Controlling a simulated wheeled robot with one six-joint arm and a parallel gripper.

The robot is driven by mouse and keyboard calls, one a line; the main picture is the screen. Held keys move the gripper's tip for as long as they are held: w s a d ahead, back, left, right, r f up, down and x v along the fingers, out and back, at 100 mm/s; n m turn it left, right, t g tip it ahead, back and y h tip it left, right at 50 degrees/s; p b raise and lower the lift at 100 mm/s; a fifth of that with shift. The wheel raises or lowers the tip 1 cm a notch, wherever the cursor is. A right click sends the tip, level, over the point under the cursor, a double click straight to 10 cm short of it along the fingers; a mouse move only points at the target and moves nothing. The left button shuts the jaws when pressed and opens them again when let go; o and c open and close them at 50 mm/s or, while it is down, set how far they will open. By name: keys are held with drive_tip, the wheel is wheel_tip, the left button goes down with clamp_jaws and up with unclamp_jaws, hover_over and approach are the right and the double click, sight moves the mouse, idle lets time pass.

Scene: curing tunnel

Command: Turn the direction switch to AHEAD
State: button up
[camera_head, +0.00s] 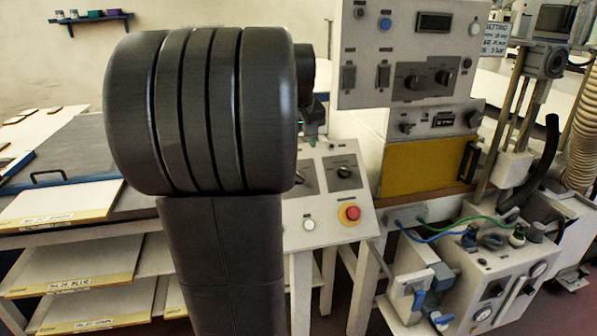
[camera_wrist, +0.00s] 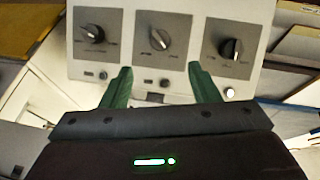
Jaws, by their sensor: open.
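A light control panel (camera_wrist: 118,20) fills the top of the wrist view. It carries a left rotary switch (camera_wrist: 93,34), a middle rotary switch (camera_wrist: 157,40) and a right rotary switch (camera_wrist: 231,48), each on a dark plate. Their labels are too small to read, so I cannot tell which is the direction switch. My gripper (camera_wrist: 160,70) is open and empty, its green fingers apart just below the middle switch in the picture. In the head view, my arm hides part of the panel (camera_head: 325,215); one switch (camera_head: 345,171) shows clearly.
A red emergency button (camera_head: 350,213) and a white button (camera_head: 308,224) sit low on the panel. A taller control cabinet (camera_head: 365,60) stands behind to the right. A machine with hoses (camera_head: 490,265) stands at front right. Shelves with boards (camera_head: 80,265) are at left.

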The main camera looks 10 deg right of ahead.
sight(300, 173)
drive_tip(key=x, duration=1.2)
drive_tip(key=shift+f, duration=0.15)
drive_tip(key=c, duration=1)
